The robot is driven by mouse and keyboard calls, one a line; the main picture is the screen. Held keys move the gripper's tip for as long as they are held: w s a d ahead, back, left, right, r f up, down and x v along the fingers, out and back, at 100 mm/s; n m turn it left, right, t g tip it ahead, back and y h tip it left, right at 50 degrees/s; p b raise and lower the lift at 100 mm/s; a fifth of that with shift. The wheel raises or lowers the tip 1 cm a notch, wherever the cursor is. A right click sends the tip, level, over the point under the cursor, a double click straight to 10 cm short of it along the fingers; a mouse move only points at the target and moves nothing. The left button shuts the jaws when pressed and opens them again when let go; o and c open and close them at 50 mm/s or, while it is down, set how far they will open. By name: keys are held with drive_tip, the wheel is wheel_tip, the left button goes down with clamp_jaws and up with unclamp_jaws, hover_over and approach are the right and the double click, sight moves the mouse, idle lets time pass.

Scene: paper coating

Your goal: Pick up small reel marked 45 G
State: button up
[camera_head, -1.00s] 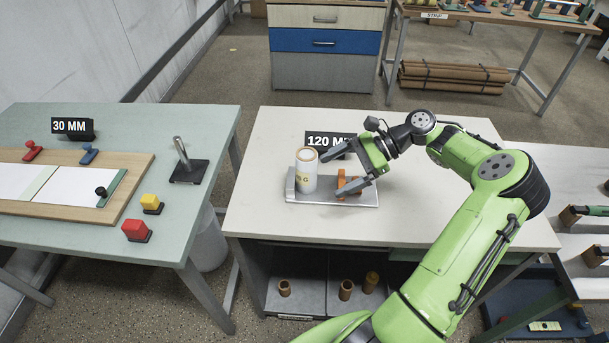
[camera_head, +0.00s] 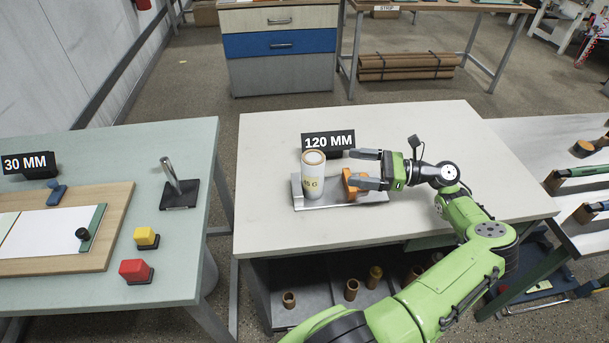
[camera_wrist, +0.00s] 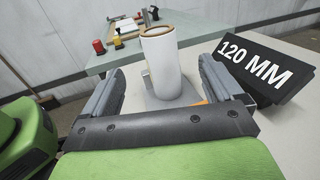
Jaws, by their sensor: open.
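The small reel (camera_head: 309,176) is a white upright roll with a tan core ring and a yellowish label, partly readable as "5 G". It stands on the left part of a grey metal tray (camera_head: 330,199) on the white table. My gripper (camera_head: 358,169) is open and empty, to the right of the reel, with its fingers pointing left toward it. In the wrist view the reel (camera_wrist: 161,68) stands ahead, between and beyond the fingertips, apart from them. An orange block (camera_head: 352,184) sits on the tray by the lower finger.
A black "120 MM" sign (camera_head: 328,143) stands just behind the reel, and close on the right in the wrist view (camera_wrist: 262,68). A green-topped table (camera_head: 205,235) with red and yellow buttons is at left. The white table's front is clear.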

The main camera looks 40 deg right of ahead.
sight(307, 162)
drive_tip(key=b+x, duration=0.3)
drive_tip(key=x, duration=1)
drive_tip(key=shift+w+a+f, duration=0.1)
drive_tip(key=shift+a+f, duration=0.05)
drive_tip(key=shift+a, duration=0.1)
drive_tip(key=c, duration=1.2)
